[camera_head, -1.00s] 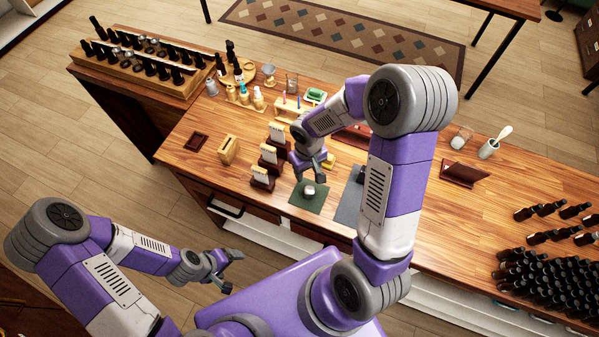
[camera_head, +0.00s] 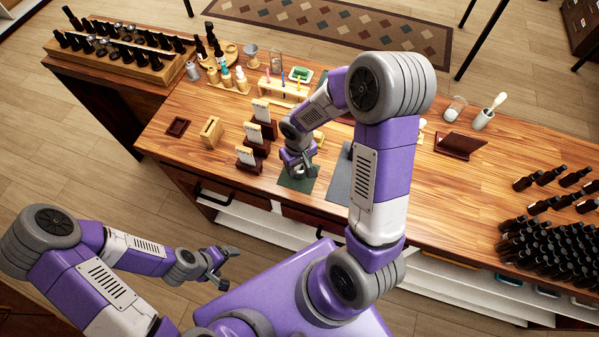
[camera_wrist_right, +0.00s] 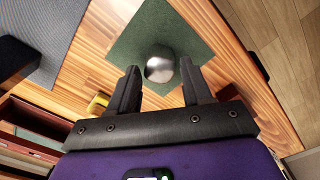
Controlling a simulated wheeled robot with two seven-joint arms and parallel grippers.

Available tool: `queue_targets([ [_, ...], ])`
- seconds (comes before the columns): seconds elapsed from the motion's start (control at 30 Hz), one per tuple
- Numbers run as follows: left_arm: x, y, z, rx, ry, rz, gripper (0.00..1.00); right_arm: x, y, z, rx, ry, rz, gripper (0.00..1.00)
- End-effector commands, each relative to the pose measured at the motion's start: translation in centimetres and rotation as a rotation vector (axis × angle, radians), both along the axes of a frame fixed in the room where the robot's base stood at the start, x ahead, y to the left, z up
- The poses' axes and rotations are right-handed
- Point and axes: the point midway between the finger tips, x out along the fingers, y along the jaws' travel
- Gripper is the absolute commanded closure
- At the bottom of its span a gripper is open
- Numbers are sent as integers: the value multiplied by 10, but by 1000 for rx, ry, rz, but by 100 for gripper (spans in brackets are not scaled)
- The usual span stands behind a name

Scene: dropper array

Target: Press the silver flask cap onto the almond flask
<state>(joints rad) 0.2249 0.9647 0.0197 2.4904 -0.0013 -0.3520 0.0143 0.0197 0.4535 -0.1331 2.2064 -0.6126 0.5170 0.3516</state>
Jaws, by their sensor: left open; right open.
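A small rounded silver piece (camera_wrist_right: 159,66), which looks like the flask cap, shows in the right wrist view over the green mat (camera_wrist_right: 140,40). A paler edge shows at its right side, perhaps the almond flask; I cannot tell how the two meet. My right gripper (camera_wrist_right: 160,78) is open, with its fingertips on either side of the silver piece and no clear grip on it. In the head view this gripper (camera_head: 300,174) is low over the green mat (camera_head: 297,184) and hides most of the piece. My left gripper (camera_head: 224,267) is open and empty, in front of the counter.
Dark card stands (camera_head: 249,156) are just left of the mat, and a grey mat (camera_head: 341,178) is to its right. A wooden pen rack (camera_head: 283,91) stands behind. Many dark bottles (camera_head: 540,250) crowd the counter's right. The counter's right middle is mostly clear.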

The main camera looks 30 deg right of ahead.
Motion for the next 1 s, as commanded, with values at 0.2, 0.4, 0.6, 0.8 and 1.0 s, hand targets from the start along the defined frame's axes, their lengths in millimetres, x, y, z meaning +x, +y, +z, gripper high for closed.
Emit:
queue_targets([
  [0.2,0,0,1,0,0,0,15,0,0,1,0,0,0,65],
  [0.4,0,0,1,0,0,0,15,0,0,1,0,0,0,92],
  [0.6,0,0,4,0,0,0,15,0,0,5,0,-1,0,97],
  [0.8,0,0,16,0,0,0,15,0,0,21,0,-1,1,97],
  [1.0,0,0,28,0,0,0,15,0,0,37,0,-1,1,97],
])
